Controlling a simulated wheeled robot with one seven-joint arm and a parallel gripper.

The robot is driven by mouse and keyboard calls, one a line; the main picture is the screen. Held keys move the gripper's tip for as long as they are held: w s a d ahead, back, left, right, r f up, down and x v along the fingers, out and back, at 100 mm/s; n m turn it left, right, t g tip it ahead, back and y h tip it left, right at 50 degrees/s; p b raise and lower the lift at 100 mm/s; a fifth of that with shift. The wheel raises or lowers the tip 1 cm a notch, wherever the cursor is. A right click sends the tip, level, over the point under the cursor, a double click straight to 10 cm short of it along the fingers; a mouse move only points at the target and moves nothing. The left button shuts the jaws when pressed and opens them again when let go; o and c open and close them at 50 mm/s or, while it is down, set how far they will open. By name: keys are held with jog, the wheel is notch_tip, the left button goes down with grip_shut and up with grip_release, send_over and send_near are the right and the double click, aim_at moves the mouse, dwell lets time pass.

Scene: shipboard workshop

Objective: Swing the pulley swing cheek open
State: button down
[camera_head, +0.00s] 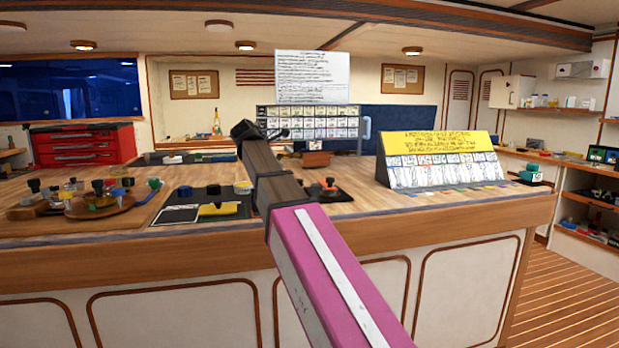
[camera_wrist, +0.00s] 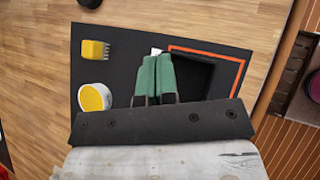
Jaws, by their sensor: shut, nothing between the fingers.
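I cannot make out the pulley or its swing cheek for sure in either view. In the wrist view my gripper (camera_wrist: 156,58) has its two green fingers side by side, closed together with nothing held. They are over a dark mat (camera_wrist: 125,55). A small white piece shows just past the fingertips, partly hidden by them. Right of the fingers is a black square, tray-like item (camera_wrist: 195,78), partly covered by the gripper body, inside an orange outline on the mat. In the head view my arm crosses the bench and the gripper is hidden.
On the mat's left lie a yellow brush (camera_wrist: 95,50) and a round yellow-topped tin (camera_wrist: 94,98). In the head view, the wooden bench (camera_head: 350,200) also holds a board of knobbed parts (camera_head: 95,207), a yellow-topped sign (camera_head: 440,158) and a red tool chest (camera_head: 83,145).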

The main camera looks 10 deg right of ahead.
aim_at(327, 181)
jog(key=s+d+r+g+h, duration=0.2)
jog(key=d, duration=0.4)
jog(key=x, duration=0.9)
jog(key=shift+w+a+f, duration=0.1)
jog(key=shift+w+f, duration=0.1)
jog(key=shift+f, duration=0.05)
jog(key=shift+w+d+f, duration=0.1)
jog(key=shift+w+d, duration=0.05)
jog(key=shift+d, duration=0.45)
jog(key=shift+w+d, duration=0.2)
jog(key=shift+d, duration=0.4)
jog(key=shift+w+d, duration=0.25)
jog(key=shift+d, duration=0.6)
jog(key=shift+d, duration=0.1)
